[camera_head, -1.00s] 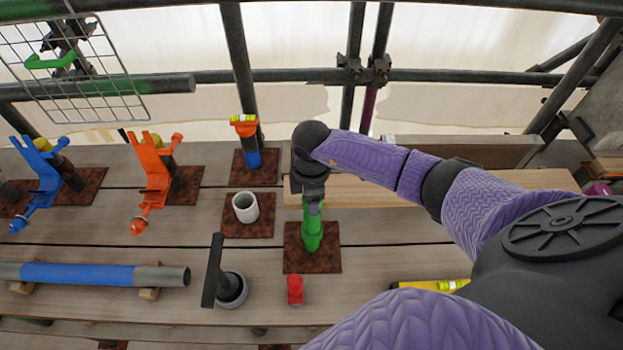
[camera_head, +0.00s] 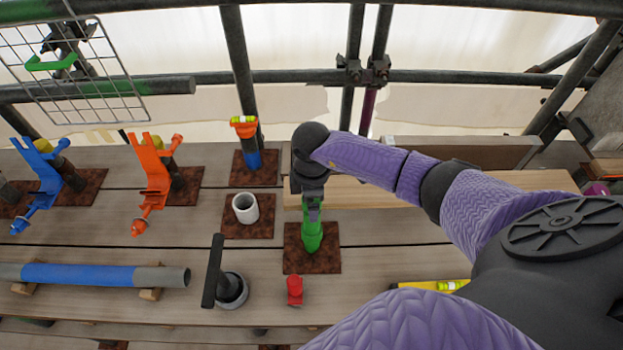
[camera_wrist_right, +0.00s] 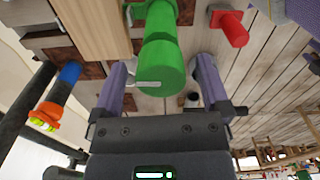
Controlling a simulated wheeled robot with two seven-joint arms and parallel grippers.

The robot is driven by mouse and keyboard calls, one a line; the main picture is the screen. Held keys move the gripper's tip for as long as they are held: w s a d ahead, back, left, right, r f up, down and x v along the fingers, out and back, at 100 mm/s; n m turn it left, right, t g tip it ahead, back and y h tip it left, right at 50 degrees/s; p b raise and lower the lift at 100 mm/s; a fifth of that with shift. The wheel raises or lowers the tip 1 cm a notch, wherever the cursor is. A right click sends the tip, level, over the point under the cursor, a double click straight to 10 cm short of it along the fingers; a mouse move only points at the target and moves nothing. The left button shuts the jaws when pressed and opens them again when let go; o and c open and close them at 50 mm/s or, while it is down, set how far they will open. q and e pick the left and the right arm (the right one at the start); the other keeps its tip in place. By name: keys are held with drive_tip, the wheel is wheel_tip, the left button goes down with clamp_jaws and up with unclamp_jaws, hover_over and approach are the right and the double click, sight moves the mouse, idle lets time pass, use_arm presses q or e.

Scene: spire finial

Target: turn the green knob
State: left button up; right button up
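The green knob (camera_head: 312,232) stands upright on a rusty brown plate (camera_head: 327,262) near the middle of the deck. In the right wrist view the green knob (camera_wrist_right: 161,62) is a cylinder with a wider round head, and a short pale pin sticks out sideways. My right gripper (camera_wrist_right: 160,66) is open with one finger on either side of the knob, and a gap shows on each side. In the head view my right gripper (camera_head: 313,208) is directly over the knob and hides its top. My left gripper is not in view.
A red knob (camera_head: 295,290) stands just in front of the green one. A white cup-like pipe (camera_head: 245,207) and a dark T-handle (camera_head: 214,272) stand to the left. A wooden plank (camera_head: 375,190) lies behind. Orange (camera_head: 152,170) and blue (camera_head: 45,182) clamps stand further left.

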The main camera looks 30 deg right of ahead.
wheel_tip(320, 180, up, 10)
drive_tip(key=shift+f+p, duration=0.1)
drive_tip(key=shift+p, duration=0.4)
